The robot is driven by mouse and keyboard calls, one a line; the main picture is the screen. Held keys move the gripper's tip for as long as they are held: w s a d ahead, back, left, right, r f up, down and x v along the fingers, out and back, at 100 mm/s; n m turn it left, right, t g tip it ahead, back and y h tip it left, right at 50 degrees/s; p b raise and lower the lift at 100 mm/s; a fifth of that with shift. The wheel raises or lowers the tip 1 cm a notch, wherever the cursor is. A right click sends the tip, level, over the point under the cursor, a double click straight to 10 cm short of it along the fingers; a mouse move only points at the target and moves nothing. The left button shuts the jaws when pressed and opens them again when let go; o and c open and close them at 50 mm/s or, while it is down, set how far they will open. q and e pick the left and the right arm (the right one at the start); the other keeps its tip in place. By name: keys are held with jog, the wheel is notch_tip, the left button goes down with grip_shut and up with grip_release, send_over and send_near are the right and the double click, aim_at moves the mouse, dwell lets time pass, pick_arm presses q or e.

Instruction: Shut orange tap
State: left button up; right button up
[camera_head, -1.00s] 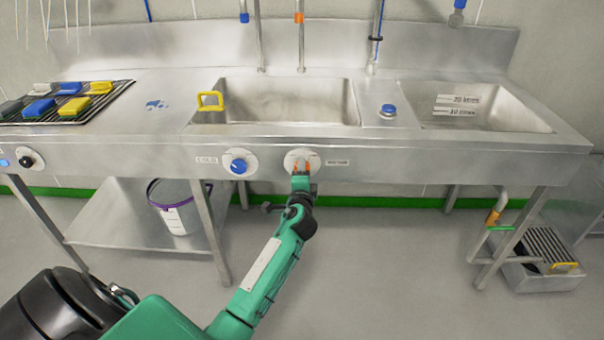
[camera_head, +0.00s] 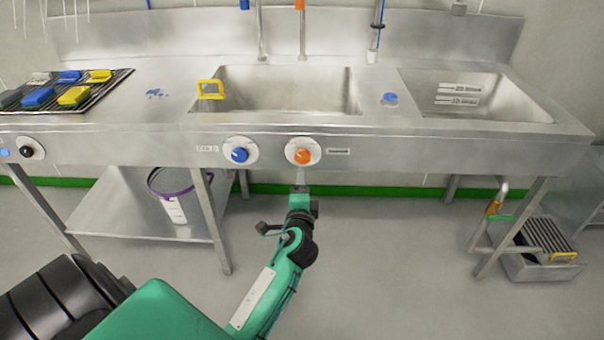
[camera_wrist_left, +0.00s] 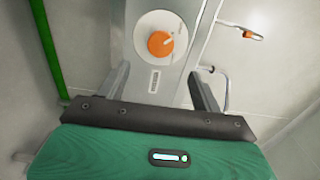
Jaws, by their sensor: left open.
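The orange tap (camera_head: 303,156) is a round knob on a white dial, on the front panel of the steel sink unit. It also shows in the left wrist view (camera_wrist_left: 160,44), with a pale pointer line towards its upper right. My left gripper (camera_head: 300,186) is just below and in front of the knob, apart from it. In the left wrist view its two fingers (camera_wrist_left: 162,84) are spread with nothing between them, and the knob lies beyond the tips. My right gripper is not in view.
A blue tap (camera_head: 239,152) sits left of the orange one. The sink unit has a left basin (camera_head: 285,95) and a right basin (camera_head: 490,95). A rack with blue and yellow blocks (camera_head: 112,92) lies at left. A purple-rimmed bucket (camera_head: 172,205) stands on the lower shelf.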

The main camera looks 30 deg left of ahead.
pick_arm(q)
jog(key=v, duration=0.3)
jog(key=shift+s, duration=0.15)
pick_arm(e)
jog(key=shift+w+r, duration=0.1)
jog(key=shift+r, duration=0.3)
